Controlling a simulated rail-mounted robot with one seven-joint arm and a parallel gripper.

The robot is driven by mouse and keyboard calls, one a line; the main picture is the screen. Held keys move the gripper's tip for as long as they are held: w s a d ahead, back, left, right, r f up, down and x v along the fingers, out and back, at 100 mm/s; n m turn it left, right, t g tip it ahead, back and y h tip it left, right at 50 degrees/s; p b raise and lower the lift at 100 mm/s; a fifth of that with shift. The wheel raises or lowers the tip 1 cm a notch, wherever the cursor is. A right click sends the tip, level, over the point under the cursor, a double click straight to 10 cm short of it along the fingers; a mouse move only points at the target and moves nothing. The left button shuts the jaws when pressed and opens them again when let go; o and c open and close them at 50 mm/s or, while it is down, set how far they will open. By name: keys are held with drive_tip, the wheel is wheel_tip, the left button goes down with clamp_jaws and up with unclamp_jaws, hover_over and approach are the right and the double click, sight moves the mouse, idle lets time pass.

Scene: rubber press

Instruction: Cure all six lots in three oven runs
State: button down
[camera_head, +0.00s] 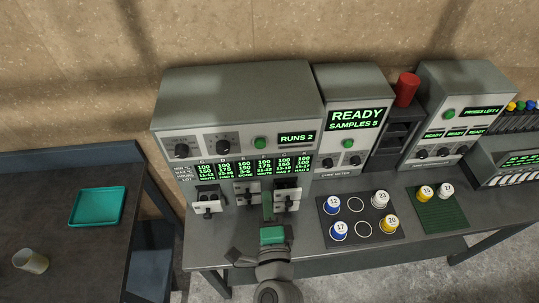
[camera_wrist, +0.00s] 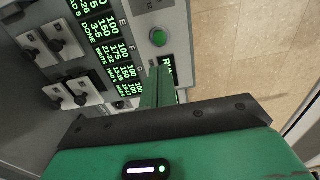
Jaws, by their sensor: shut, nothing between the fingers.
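The grey oven (camera_head: 236,95) stands on the bench, its display (camera_head: 297,138) reading RUNS 2. Below are green lot readouts (camera_head: 222,170); some say WAITS, others HAD 8, one in the wrist view seems to say DONE. The oven's green button (camera_head: 260,143) also shows in the wrist view (camera_wrist: 158,37). My gripper (camera_head: 267,200) is shut and empty in front of the oven, its green fingers (camera_wrist: 157,82) pointing toward the panel below the button, apart from it as far as I can tell. Numbered cups stand on a dark mat (camera_head: 349,217), including blue 12 (camera_head: 332,205), blue 17 (camera_head: 338,230) and yellow 20 (camera_head: 388,225).
Small black-handled switches (camera_head: 208,199) sit low on the oven front. The cure meter (camera_head: 349,85) reads READY, SAMPLES 5. A green mat (camera_head: 440,216) holds a yellow and a white cup. A red cylinder (camera_head: 407,88) stands on a dark rack. A teal tray (camera_head: 97,207) lies on the left table.

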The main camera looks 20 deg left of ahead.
sight(260, 146)
drive_tip(key=p+x, duration=0.1)
drive_tip(key=x, duration=1.3)
drive_tip(key=shift+a, duration=0.15)
